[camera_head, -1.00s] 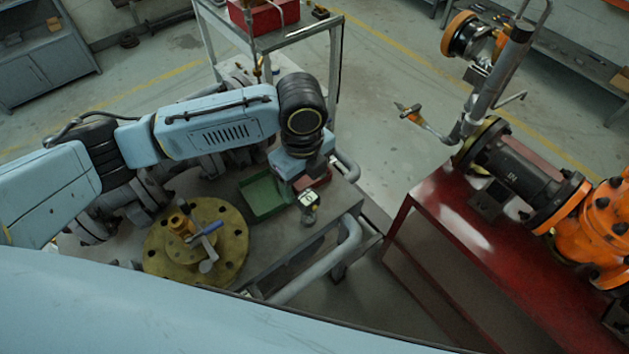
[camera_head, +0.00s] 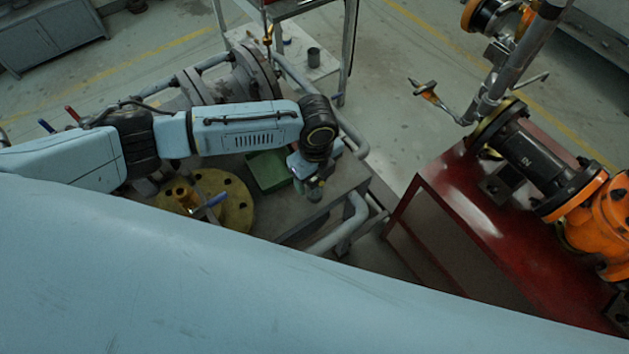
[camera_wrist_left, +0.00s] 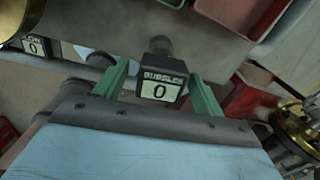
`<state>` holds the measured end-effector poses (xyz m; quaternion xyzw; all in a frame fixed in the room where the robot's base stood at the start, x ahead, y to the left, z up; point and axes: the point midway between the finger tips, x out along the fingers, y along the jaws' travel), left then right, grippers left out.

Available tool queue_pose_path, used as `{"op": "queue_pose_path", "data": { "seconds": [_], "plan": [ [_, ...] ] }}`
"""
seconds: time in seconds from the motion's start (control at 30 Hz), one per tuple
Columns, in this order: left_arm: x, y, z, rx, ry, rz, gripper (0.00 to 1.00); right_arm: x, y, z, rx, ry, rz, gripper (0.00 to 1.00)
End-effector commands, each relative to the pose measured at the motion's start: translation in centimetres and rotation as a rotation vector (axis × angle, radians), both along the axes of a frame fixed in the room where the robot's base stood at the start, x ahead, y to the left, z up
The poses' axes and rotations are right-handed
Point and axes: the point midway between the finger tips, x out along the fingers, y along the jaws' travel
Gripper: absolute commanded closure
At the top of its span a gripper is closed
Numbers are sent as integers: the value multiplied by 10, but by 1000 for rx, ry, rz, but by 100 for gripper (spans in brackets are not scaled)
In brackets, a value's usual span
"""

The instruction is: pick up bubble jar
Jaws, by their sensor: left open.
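The bubble jar (camera_wrist_left: 160,82) is a small dark jar with a dark round cap and a pale label reading BUBBLES and 0. In the left wrist view it stands between the two green fingers of my left gripper (camera_wrist_left: 160,72). The fingers are open, with a gap visible at the jar's left side; contact on the right is hard to tell. In the head view my left gripper (camera_head: 308,187) is at the right end of the grey workbench, and the jar (camera_head: 315,192) is partly hidden by it. My right gripper is not in view.
A green bin (camera_head: 267,172) lies just left of the gripper on the workbench. A yellow flange (camera_head: 236,212) with a blue-handled tool is further left. Grey pipe rails (camera_head: 345,228) edge the bench. A red bench (camera_head: 455,225) stands at right. A red bin (camera_wrist_left: 245,100) shows in the wrist view.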

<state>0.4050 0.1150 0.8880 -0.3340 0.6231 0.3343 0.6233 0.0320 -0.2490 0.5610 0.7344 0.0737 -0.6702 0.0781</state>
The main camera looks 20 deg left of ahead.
Motion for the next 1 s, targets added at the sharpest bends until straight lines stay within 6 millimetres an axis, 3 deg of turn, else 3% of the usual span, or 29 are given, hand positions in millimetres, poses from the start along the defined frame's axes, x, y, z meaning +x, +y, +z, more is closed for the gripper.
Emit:
{"op": "queue_pose_path", "data": {
  "seconds": [0.1,0.37,0.77,1.0],
  "plan": [
    [-1,0,-12,1,1,0,31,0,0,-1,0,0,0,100],
    [-1,0,-14,0,0,-1,31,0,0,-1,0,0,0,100],
    [-1,0,-14,0,0,-1,83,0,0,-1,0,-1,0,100],
    [0,0,-13,-1,-1,0,86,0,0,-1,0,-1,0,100]
  ]
}}
